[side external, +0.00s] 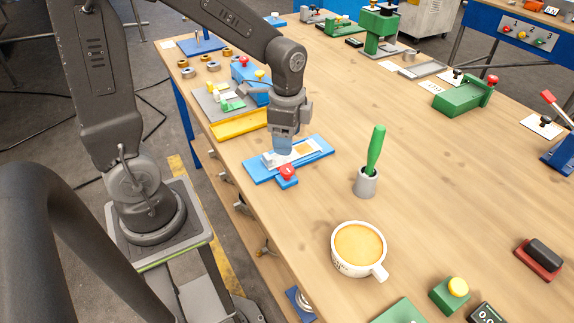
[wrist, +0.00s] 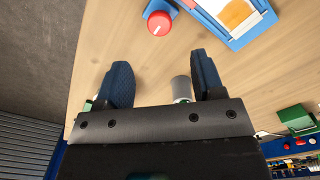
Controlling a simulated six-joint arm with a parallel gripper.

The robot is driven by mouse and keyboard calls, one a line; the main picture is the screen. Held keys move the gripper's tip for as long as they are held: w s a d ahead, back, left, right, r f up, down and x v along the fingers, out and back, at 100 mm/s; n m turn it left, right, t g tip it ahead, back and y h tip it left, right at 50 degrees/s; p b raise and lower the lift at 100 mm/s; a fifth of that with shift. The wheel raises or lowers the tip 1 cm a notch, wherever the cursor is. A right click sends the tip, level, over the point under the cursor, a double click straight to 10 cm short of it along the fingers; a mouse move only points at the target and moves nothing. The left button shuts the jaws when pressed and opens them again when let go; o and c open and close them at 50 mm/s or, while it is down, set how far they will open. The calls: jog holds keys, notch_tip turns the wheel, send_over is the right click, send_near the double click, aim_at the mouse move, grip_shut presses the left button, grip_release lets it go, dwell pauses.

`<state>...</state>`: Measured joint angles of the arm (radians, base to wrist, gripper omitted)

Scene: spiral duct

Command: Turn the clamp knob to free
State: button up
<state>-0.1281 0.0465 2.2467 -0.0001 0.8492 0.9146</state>
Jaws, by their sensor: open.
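The red clamp knob (side external: 287,172) sits on a small blue block at the front edge of the blue fixture (side external: 319,146). In the wrist view the knob (wrist: 160,23) is near the top centre, beside the fixture (wrist: 263,17). A pale plate with an orange-tan patch (wrist: 236,13) lies in the fixture. My gripper (side external: 284,151) hangs over the fixture in the side view, behind the knob. In the wrist view my gripper (wrist: 161,64) is open, with bare wood between its fingertips, and the knob is beyond the tips, untouched. The knob's pointing direction cannot be made out.
A grey cup (side external: 366,184) with a green-handled tool (side external: 376,150) stands right of the fixture. A white mug (side external: 345,263) is nearer the camera. A yellow tray (side external: 240,125) and a blue block (side external: 250,80) lie behind the fixture. The table's middle right is clear.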

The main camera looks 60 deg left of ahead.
aim_at(287, 168)
notch_tip(287, 168, down, 9)
jog(key=shift+f, duration=0.1)
jog(key=shift+c, duration=0.3)
jog(key=c, duration=0.9)
jog(key=shift+o, duration=0.2)
